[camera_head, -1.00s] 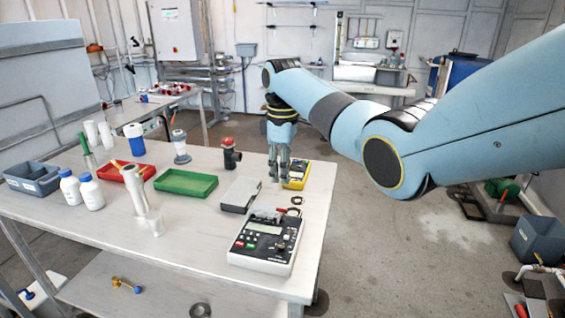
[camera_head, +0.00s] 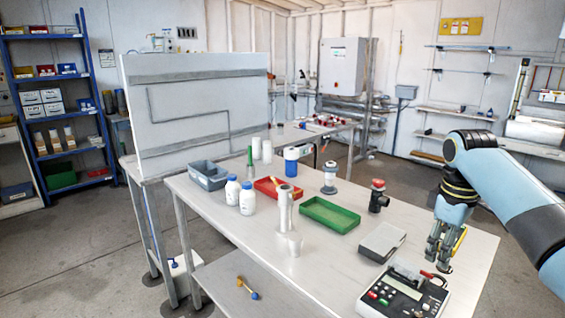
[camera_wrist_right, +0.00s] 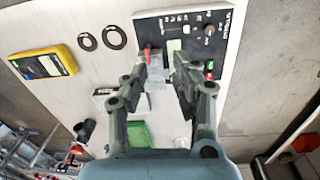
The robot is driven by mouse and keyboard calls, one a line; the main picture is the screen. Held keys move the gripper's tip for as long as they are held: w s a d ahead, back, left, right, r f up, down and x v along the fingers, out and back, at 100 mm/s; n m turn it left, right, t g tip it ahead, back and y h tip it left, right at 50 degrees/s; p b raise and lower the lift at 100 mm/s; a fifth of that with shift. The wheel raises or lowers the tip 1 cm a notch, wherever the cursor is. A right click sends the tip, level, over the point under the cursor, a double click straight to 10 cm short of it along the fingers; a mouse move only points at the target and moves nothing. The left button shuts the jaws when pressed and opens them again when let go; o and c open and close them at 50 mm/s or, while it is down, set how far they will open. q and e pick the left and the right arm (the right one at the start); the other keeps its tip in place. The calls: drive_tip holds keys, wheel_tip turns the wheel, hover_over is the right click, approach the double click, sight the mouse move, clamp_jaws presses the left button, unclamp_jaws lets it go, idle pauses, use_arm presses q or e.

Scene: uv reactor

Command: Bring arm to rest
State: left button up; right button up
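My right gripper (camera_head: 438,266) hangs fingers down over the right end of the white workbench (camera_head: 330,260), between the grey flat box (camera_head: 382,242) and the yellow multimeter (camera_head: 460,241), which it partly hides. The white-and-black tester (camera_wrist_right: 215,35) with a red clip lies beneath and beyond the fingertips. My right arm (camera_head: 510,190) comes in from the right edge. My left gripper is in neither view.
The bench holds a green tray (camera_head: 331,213), a red tray (camera_head: 277,188), a blue-grey bin (camera_head: 208,175), white bottles (camera_head: 247,198) and a dark pipe fitting with a red cap (camera_head: 378,196). Two rings (camera_wrist_right: 116,37) lie near the yellow multimeter (camera_wrist_right: 45,66). Floor at the left is clear.

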drive_tip(key=s+a+f+m, duration=0.1)
drive_tip(key=s+a+f, duration=0.1)
drive_tip(key=s+f, duration=0.5)
drive_tip(key=s+a+r+m+t, duration=0.1)
drive_tip(key=s+a+r+m, duration=0.1)
drive_tip(key=s, duration=0.7)
drive_tip(key=s+a+r+m+t, duration=0.1)
drive_tip(key=s+a+r, duration=0.1)
drive_tip(key=s, duration=0.6)
drive_tip(key=s+a+r+m+t, duration=0.1)
drive_tip(key=s+a+r+m, duration=0.15)
drive_tip(key=s, duration=0.65)
drive_tip(key=s+d+f+g+b, duration=0.15)
drive_tip(key=f+b, duration=0.25)
drive_tip(key=f, duration=1.3)
drive_tip(key=d+f+b, duration=0.2)
drive_tip(key=f+b, duration=0.2)
drive_tip(key=f, duration=1.2)
drive_tip(key=s+f+b, duration=0.3)
drive_tip(key=s+f, duration=0.6)
drive_tip(key=f, duration=0.3)
drive_tip(key=s+f+g+b, duration=0.1)
drive_tip(key=s+f+b, duration=0.3)
drive_tip(key=s+f, duration=0.5)
wheel_tip(320, 180, down, 3)
drive_tip(key=shift+d+r, duration=0.1)
drive_tip(key=shift+d, duration=0.3)
drive_tip(key=shift+s, duration=0.1)
